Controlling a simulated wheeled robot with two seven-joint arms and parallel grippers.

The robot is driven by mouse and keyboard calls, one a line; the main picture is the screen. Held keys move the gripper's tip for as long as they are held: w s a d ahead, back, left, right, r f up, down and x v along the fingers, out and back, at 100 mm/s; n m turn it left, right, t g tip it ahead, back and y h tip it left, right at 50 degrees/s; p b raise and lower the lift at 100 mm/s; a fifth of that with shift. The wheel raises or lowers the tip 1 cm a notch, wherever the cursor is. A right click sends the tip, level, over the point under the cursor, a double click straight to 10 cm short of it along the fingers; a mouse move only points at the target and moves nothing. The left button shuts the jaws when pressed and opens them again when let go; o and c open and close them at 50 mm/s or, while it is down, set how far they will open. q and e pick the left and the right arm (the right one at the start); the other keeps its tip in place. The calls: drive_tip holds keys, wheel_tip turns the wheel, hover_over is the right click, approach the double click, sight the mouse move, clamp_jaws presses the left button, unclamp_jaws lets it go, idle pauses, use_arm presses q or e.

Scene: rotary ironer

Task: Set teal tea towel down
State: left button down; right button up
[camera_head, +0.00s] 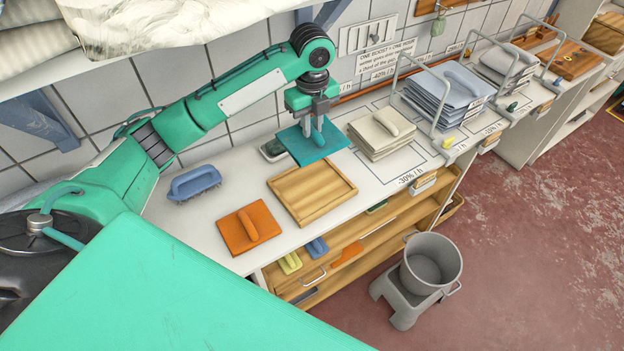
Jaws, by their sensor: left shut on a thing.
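The teal tea towel (308,148) is a flat folded square with a raised ridge in its middle. My left gripper (318,127) comes down from above and is shut on that ridge. The towel shows over the back edge of a shallow wooden tray (312,192) on the white counter; I cannot tell whether it touches the tray or hangs just above. The tray's visible inside is empty. My right gripper is not in view.
An orange folded towel (241,235) and a blue brush (194,182) lie left of the tray. A cream towel stack (381,135) and a blue-grey stack (443,92) stand to the right. A grey bucket (430,263) stands in front. Bare counter (205,210) shows between brush and orange towel.

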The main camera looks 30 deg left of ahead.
use_arm(q)
wheel_tip(320, 180, down, 17)
drive_tip(key=p, duration=0.4)
drive_tip(key=shift+f+p, duration=0.2)
drive_tip(key=shift+p, duration=0.1)
drive_tip(key=shift+f, duration=0.4)
drive_tip(key=shift+f, duration=0.1)
drive_tip(key=c, duration=1.3)
unclamp_jaws()
drive_tip(key=shift+c, duration=0.2)
